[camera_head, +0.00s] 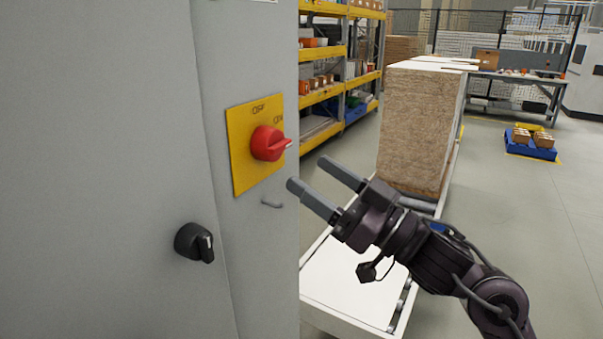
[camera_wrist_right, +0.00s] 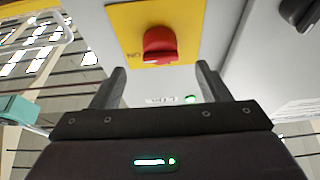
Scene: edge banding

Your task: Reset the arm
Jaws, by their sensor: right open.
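My right gripper (camera_head: 320,182) is open and empty, reaching in from the lower right of the head view. Its two fingers point up and left toward the grey cabinet. It is below and to the right of a red rotary switch (camera_head: 268,144) on a yellow plate (camera_head: 243,178) marked OFF and ON, apart from it in the picture. In the right wrist view the open fingers (camera_wrist_right: 160,88) show apart, with the red switch (camera_wrist_right: 160,44) beyond them and nothing between the fingers. My left gripper is not in view.
A tall stack of boards (camera_head: 412,130) stands on a conveyor behind my right arm. Yellow shelving (camera_head: 322,54) stands behind. Open floor (camera_head: 530,210) lies to the right.

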